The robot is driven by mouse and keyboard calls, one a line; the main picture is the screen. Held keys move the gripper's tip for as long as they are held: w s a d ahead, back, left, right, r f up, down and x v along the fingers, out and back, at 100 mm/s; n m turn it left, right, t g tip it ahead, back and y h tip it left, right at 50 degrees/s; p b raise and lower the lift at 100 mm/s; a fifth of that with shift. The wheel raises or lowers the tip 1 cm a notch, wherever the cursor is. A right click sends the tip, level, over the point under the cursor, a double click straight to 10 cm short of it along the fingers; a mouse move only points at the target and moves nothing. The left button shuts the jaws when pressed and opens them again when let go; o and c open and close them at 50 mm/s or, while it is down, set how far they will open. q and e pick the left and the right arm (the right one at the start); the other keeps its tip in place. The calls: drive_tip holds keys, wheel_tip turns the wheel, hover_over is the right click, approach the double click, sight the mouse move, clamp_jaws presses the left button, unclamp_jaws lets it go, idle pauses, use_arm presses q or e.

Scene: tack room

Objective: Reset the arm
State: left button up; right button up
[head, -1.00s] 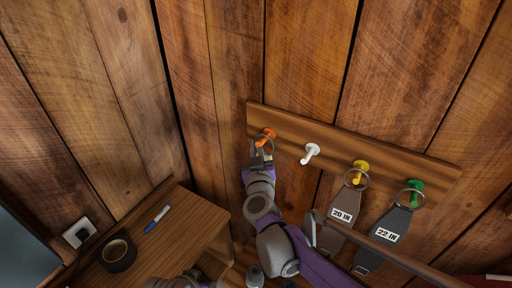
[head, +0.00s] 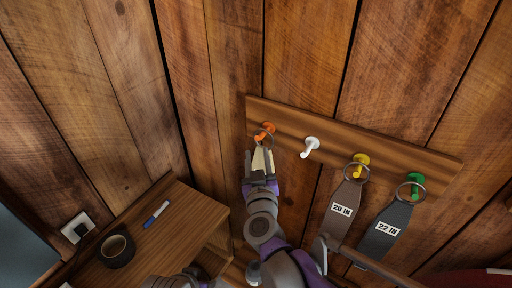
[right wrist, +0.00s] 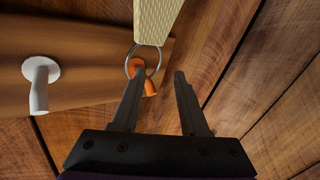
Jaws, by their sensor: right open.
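My right gripper (head: 259,154) is open and points up just below the orange hook (head: 265,130) at the left end of the wall rack. A cream tag (head: 262,162) hangs by a metal ring from that hook, partly hidden by the gripper's fingers. In the right wrist view, the two fingers (right wrist: 158,84) stand apart with nothing held between them. There the ring (right wrist: 132,66) is around the orange hook and the cream tag (right wrist: 157,20) extends to the top edge. My left gripper does not show.
The wooden rack (head: 392,156) also has an empty white hook (head: 311,146). At lower left, a wooden stand (head: 185,215) bears a blue-and-white marker (head: 156,214) and a dark roll (head: 117,249).

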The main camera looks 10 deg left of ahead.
drive_tip(key=s+d+f+m+g+h+p, duration=0.1)
drive_tip(key=s+d+f+g, duration=0.5)
drive_tip(key=s+d, duration=0.6)
drive_tip(key=s+d+f+m+g+h+p, duration=0.2)
drive_tip(key=s+d+f+g, duration=0.4)
drive_tip(key=s+d+f, duration=0.3)
drive_tip(key=s+d+m, duration=0.1)
drive_tip(key=s+d, duration=0.3)
drive_tip(key=shift+s+f+m+h, duration=0.3)
drive_tip(key=shift+s+h, duration=0.05)
drive_tip(key=shift+h, duration=0.05)
